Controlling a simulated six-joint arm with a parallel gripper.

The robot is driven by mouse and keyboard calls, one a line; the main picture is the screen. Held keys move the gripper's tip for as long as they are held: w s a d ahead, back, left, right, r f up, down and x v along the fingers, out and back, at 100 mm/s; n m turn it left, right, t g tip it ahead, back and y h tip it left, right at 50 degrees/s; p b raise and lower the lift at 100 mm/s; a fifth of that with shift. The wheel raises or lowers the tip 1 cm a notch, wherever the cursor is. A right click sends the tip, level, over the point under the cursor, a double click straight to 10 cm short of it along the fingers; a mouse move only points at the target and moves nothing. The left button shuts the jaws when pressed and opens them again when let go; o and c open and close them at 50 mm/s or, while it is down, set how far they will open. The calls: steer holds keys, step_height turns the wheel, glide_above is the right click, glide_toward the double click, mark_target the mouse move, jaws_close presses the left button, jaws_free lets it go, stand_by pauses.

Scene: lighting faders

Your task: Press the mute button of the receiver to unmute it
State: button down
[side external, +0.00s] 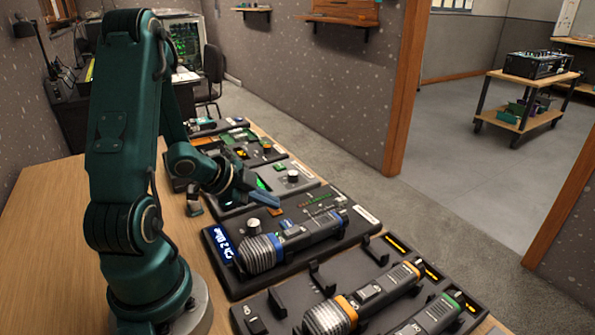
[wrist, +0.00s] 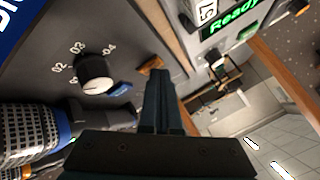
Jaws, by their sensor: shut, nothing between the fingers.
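A dark receiver panel (side external: 325,240) with a blue display (side external: 218,243) lies in the middle of the row in the side view. It carries a pale round knob (side external: 253,226). In the wrist view the knob (wrist: 95,72) has numbers around it, with a small blue part (wrist: 120,89) and an orange-brown piece (wrist: 150,66) to its right. I cannot tell which part is the mute button, or its state. My gripper (side external: 276,202) is shut and empty, above the panels behind the knob. Its fingers (wrist: 163,75) also show in the wrist view, their tips just right of the orange-brown piece.
A microphone with a blue band (side external: 295,240) lies on the panel, close to the knob. Orange (side external: 365,300) and green (side external: 430,318) banded microphones lie in front. A unit with a green "Ready" display (wrist: 232,22) is nearby. Bare wooden bench (side external: 50,240) shows at left.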

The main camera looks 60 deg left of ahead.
mark_target(269, 213)
steer(key=shift+r, duration=0.75)
steer(key=shift+r, duration=2.5)
